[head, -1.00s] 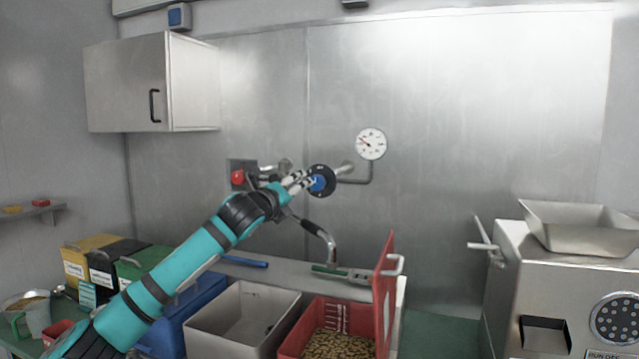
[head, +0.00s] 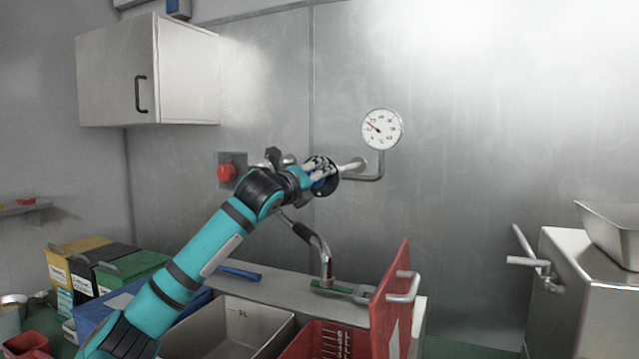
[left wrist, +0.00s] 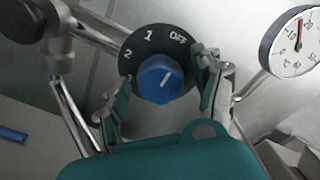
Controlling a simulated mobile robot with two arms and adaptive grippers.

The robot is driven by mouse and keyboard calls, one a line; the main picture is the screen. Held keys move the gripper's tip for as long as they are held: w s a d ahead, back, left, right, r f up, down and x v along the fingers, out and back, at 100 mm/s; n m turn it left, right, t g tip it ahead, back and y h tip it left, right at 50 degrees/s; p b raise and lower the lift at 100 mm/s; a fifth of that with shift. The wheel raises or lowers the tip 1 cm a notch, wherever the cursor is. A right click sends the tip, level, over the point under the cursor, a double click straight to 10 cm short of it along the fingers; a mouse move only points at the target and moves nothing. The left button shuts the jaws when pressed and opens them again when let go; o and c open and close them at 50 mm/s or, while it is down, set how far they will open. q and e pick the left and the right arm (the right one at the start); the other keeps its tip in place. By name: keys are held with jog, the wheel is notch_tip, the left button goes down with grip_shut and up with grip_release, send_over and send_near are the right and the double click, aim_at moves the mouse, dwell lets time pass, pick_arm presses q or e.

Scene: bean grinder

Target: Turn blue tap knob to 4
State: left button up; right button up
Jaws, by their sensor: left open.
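The blue tap knob (left wrist: 158,82) sits in a black round dial (left wrist: 146,52) and faces the left wrist camera. OFF, 1 and 2 are readable on the dial; the rest is hidden or out of sight. The knob's white line points up and slightly right, toward the OFF side. My left gripper (left wrist: 163,80) is open, with one finger on each side of the knob; I cannot tell whether they touch it. In the head view my left gripper (head: 318,170) is at the dial and mostly covers the blue knob (head: 326,183). My right gripper is not in view.
A red knob (head: 227,172) is on the wall left of the dial. A round gauge (head: 382,129) is up and right of it. A red lid (head: 390,300) stands upright at the counter's front. A grinder (head: 585,290) is far right.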

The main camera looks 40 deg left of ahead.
pick_arm(q)
jog(key=c, duration=1.2)
